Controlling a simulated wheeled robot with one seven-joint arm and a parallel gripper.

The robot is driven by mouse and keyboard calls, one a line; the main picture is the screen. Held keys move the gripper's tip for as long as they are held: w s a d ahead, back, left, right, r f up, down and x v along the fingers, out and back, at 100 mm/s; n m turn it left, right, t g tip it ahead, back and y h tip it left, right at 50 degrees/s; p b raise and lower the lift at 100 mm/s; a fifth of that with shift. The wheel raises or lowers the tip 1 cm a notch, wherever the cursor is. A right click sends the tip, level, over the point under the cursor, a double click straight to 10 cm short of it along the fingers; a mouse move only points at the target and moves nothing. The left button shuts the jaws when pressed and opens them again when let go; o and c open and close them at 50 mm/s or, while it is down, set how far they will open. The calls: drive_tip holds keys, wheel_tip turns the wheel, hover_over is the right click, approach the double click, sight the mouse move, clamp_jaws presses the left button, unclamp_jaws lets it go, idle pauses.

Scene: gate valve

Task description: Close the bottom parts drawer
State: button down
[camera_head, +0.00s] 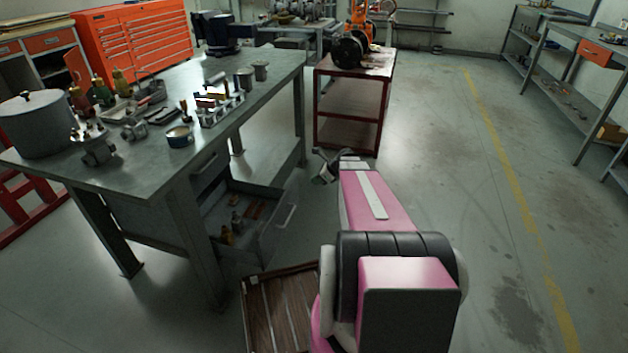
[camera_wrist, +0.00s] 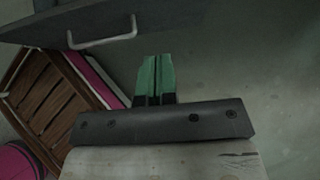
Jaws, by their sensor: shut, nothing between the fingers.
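The bottom parts drawer (camera_head: 270,238) of the grey workbench is pulled out, with small parts lying inside it. Its bar handle (camera_head: 287,217) is on the outer front. In the wrist view the dark drawer front (camera_wrist: 180,22) crosses the top, with the pale handle (camera_wrist: 103,42) at upper left. My gripper (camera_wrist: 154,62) shows two green fingers pressed together with nothing between them. The fingertips point toward the drawer front, right of the handle, and appear apart from it.
The workbench top (camera_head: 160,170) carries a large pot (camera_head: 37,125) and several fittings. A slatted wooden crate or pallet (camera_head: 282,312) lies on the floor near the drawer. A red-framed cart (camera_head: 352,106) stands ahead. The floor on the right is clear.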

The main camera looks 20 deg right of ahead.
sight(291, 188)
drive_tip(key=x, duration=0.3)
drive_tip(key=r+x, duration=0.1)
drive_tip(key=x, duration=0.2)
drive_tip(key=a+x, duration=0.1)
drive_tip(key=x, duration=0.2)
drive_tip(key=shift+w+a, duration=0.2)
drive_tip(key=shift+w, duration=0.3)
drive_tip(key=shift+w+a+r, duration=0.1)
drive_tip(key=shift+w+a, duration=0.2)
drive_tip(key=shift+a, duration=0.25)
drive_tip(key=w+a, duration=0.8)
drive_tip(key=a, duration=0.5)
drive_tip(key=w+a, duration=0.9)
drive_tip(key=a, duration=0.4)
drive_tip(key=shift+w, duration=0.1)
